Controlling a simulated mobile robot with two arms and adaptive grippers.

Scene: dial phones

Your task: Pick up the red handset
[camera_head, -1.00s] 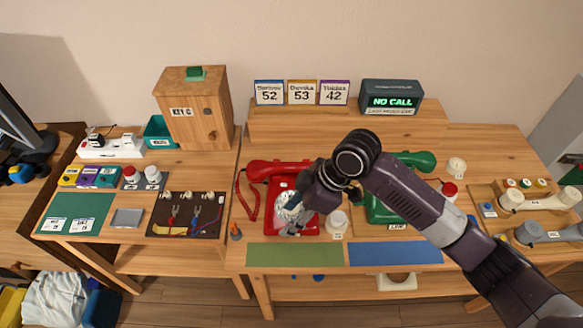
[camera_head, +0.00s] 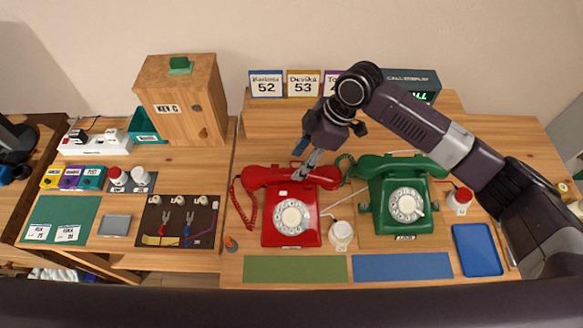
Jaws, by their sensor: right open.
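The red handset (camera_head: 262,176) lies across the top of the red dial phone (camera_head: 292,238), resting on its cradle. Its coiled cord hangs at the left side. My right gripper (camera_head: 303,172) comes down from above and behind, with its fingertips over the right half of the handset. The gripper is open; whether its fingers touch the handset cannot be told. The left gripper is not in view.
A green phone (camera_head: 402,208) stands to the right. Green (camera_head: 295,269) and blue (camera_head: 402,267) mats lie in front. Number cards (camera_head: 266,84) stand behind.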

